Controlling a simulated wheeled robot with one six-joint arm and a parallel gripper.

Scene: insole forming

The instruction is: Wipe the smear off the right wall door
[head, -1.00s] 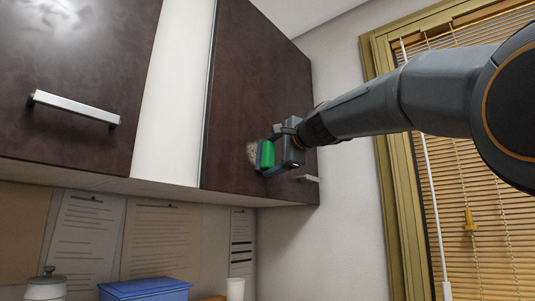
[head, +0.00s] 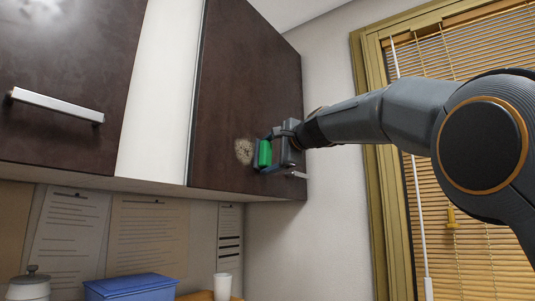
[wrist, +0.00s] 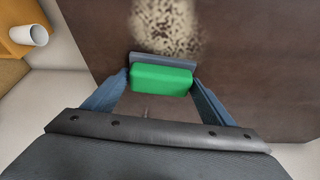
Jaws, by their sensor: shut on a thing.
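The right wall door (head: 222,90) is a dark brown cabinet door with a silver handle near its lower right, partly hidden by my gripper. A pale, speckled smear (head: 243,151) is on its lower part; it also shows at the top of the wrist view (wrist: 167,28). My gripper (head: 272,153) is shut on a green block with a grey pad (wrist: 162,79). The block is just right of the smear in the head view, close to the door. I cannot tell whether the pad touches the door.
The left wall door (head: 65,75) has a silver bar handle. A white panel (head: 160,90) separates the doors. Below are a blue box (head: 130,287), a white cup (head: 222,286) and a lidded canister (head: 28,287). A window with blinds (head: 470,60) is at right.

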